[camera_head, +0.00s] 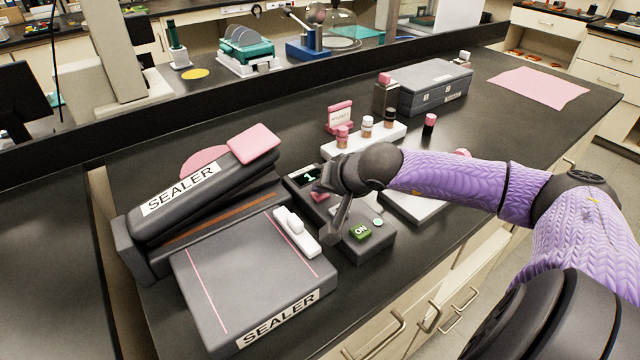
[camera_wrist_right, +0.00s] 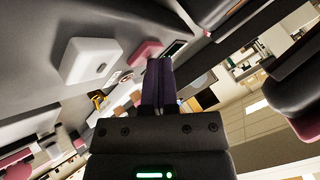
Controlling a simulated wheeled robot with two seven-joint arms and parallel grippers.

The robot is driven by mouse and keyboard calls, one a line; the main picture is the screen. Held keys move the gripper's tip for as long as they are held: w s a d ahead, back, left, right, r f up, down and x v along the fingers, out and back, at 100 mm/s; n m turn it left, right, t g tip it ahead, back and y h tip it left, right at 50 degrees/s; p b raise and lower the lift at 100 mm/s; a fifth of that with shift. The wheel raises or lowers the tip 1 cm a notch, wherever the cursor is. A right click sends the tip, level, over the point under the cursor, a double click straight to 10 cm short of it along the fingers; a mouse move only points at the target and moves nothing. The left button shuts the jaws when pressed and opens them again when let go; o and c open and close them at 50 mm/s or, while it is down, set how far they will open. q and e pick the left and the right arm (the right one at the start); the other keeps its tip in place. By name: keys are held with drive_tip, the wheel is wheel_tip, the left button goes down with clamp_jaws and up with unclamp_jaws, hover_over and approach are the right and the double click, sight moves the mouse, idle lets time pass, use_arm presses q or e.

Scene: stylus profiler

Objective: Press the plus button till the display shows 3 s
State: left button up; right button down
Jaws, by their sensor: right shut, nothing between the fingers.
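The sealer's dark control box (camera_head: 376,245) stands to the right of the sealer (camera_head: 245,270). Its small display (camera_head: 308,177) shows a green 1. A pink button (camera_head: 320,197) sits just below the display, partly hidden by my right gripper; I cannot read a plus on it. A green ON switch (camera_head: 361,231) is nearer the front. My right gripper (camera_head: 317,187) is shut and empty, its fingertips at the pink button; contact cannot be told. The right wrist view shows the closed dark fingers (camera_wrist_right: 158,66) beside a pink piece (camera_wrist_right: 146,52). My left gripper is not in view.
A white rack with small bottles (camera_head: 367,127) and a grey case (camera_head: 434,87) stand behind my arm. A pink sheet (camera_head: 538,88) lies at the bench's far right.

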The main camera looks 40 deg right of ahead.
sight(322, 197)
drive_tip(key=shift+r, duration=0.1)
drive_tip(key=shift+r+p, duration=0.4)
drive_tip(key=shift+r, duration=0.35)
drive_tip(key=shift+r+p, duration=1.45)
drive_tip(key=shift+r, duration=1.1)
drive_tip(key=shift+f, duration=0.1)
